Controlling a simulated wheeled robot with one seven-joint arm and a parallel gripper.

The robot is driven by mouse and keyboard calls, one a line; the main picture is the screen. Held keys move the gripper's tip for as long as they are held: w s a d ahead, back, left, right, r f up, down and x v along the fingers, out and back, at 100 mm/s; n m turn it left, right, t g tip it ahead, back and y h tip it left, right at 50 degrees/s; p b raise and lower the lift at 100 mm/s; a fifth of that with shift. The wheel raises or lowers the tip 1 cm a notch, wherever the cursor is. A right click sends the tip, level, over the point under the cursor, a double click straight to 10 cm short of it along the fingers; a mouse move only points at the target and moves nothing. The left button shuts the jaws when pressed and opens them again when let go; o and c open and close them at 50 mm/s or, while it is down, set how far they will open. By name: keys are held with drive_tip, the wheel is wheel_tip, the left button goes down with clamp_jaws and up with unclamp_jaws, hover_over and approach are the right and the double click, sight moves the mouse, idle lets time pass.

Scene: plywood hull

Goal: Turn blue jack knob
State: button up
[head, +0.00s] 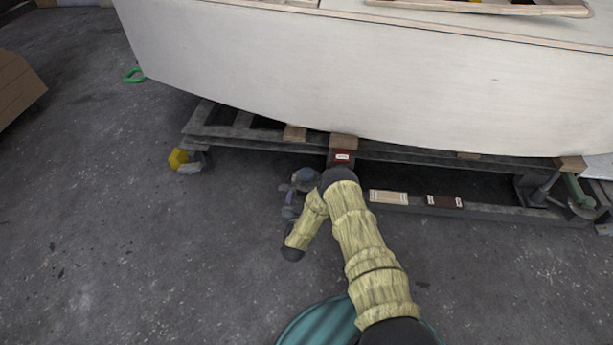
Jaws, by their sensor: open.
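I cannot pick out a clearly blue jack knob in the head view. My arm reaches from the bottom centre to the front edge of the dark cradle (230,131) under the hull, then folds back down to the left. My gripper (304,180) shows as a small grey-purple shape just left of the elbow, close to the cradle's front rail. It is open, and nothing can be seen between its fingers. Its fingertips are small and partly covered by my arm. Any knob right behind the arm or gripper is hidden.
The pale plywood hull (370,80) overhangs the cradle. A yellow part (178,159) sits at the cradle's left corner, a grey-green jack-like part (580,192) at its right. A green handle (134,75) lies further back left. Labelled blocks (388,198) sit along the rail. Floor is clear at left.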

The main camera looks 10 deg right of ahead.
sight(306, 178)
drive_tip(key=b+x, duration=0.5)
drive_tip(key=x, duration=0.5)
drive_tip(key=shift+w+f, duration=0.1)
drive_tip(key=shift+f, duration=0.1)
drive_tip(key=shift+w+d+r, duration=0.15)
drive_tip(key=shift+w+d, duration=0.1)
drive_tip(key=shift+w, duration=0.35)
drive_tip(key=c, duration=1)
